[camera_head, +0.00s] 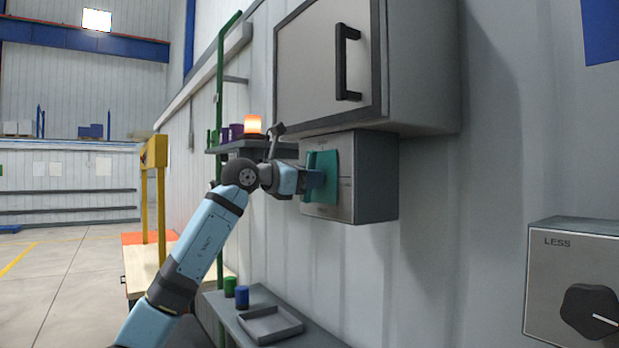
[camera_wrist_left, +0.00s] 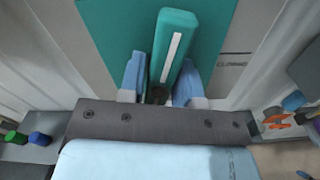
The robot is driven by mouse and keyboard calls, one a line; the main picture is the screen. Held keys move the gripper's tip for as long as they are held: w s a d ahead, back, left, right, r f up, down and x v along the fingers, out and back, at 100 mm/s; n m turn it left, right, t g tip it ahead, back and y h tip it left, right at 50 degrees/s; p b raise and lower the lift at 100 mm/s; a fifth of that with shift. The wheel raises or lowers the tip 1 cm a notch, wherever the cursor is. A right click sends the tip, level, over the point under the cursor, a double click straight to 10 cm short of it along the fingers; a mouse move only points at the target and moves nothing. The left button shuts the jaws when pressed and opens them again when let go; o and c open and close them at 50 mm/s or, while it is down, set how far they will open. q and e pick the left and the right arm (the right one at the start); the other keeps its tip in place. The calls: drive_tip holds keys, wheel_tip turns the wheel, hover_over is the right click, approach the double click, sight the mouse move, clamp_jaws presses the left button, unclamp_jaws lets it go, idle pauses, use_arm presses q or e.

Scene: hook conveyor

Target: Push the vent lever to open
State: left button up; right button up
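The vent lever (camera_wrist_left: 176,45) is a teal bar with a white stripe, on a teal plate (camera_wrist_left: 216,30) of a grey wall box (camera_head: 370,180). In the head view the teal part (camera_head: 322,172) faces left, and the gripper hides some of it. My left gripper (camera_head: 308,180) is at the lever. The lever's lower end between the fingers is partly hidden. My right gripper is not in view.
A large grey cabinet (camera_head: 330,60) with a black handle hangs just above the box. A shelf (camera_head: 238,148) with an orange lamp (camera_head: 253,125) is to the left. Below is a shelf with a grey tray (camera_head: 270,324). A knob box (camera_head: 575,245) is at the right.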

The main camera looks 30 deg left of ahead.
use_arm(q)
clamp_jaws()
drive_tip(key=shift+r+n, duration=0.1)
drive_tip(key=shift+n, duration=0.6)
drive_tip(key=shift+n+p, duration=0.3)
drive_tip(key=shift+n, duration=0.4)
drive_tip(key=shift+o, duration=2.2)
unclamp_jaws()
drive_tip(key=shift+s+a, duration=0.1)
